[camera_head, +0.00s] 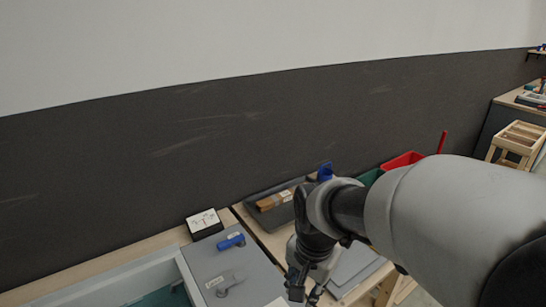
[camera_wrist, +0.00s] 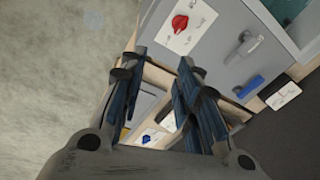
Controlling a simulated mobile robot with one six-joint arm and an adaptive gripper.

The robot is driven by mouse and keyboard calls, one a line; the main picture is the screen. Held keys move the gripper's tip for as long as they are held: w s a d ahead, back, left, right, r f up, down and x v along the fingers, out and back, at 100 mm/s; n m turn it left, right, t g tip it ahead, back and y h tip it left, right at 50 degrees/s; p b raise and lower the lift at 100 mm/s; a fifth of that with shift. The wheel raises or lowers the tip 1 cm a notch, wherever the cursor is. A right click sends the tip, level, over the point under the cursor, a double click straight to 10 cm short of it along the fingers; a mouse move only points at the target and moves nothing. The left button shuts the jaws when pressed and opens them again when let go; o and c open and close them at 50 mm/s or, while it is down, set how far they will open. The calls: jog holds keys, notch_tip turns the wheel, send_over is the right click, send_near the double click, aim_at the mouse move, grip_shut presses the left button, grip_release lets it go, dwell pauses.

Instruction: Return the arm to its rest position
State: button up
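My arm reaches in from the right in the head view, bent down at the wrist. My gripper (camera_head: 304,288) hangs low over the workbench near the right side of a grey panel (camera_head: 222,264). In the wrist view my gripper (camera_wrist: 162,62) shows its two fingers apart with nothing between them. The gripper is clear of the panel. Part of the bench behind the arm is hidden.
The panel carries a blue handle (camera_head: 231,241), a grey handle (camera_head: 232,283) and a red knob (camera_wrist: 180,23). A white-rimmed basin (camera_head: 110,289) lies left. A small gauge (camera_head: 204,223), a tray with a brush (camera_head: 273,200) and a red bin (camera_head: 402,160) stand along the dark wall.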

jog(key=s+d+r+n+t, duration=0.1)
jog(key=s+d+r+n, duration=0.2)
jog(key=s, duration=0.5)
jog(key=s+d+r+n+t, duration=0.2)
jog(key=s+d+r+n, duration=0.2)
jog(key=s, duration=0.3)
jog(key=shift+s+d+r, duration=0.2)
jog(key=shift+s+r, duration=0.2)
jog(key=shift+a, duration=0.1)
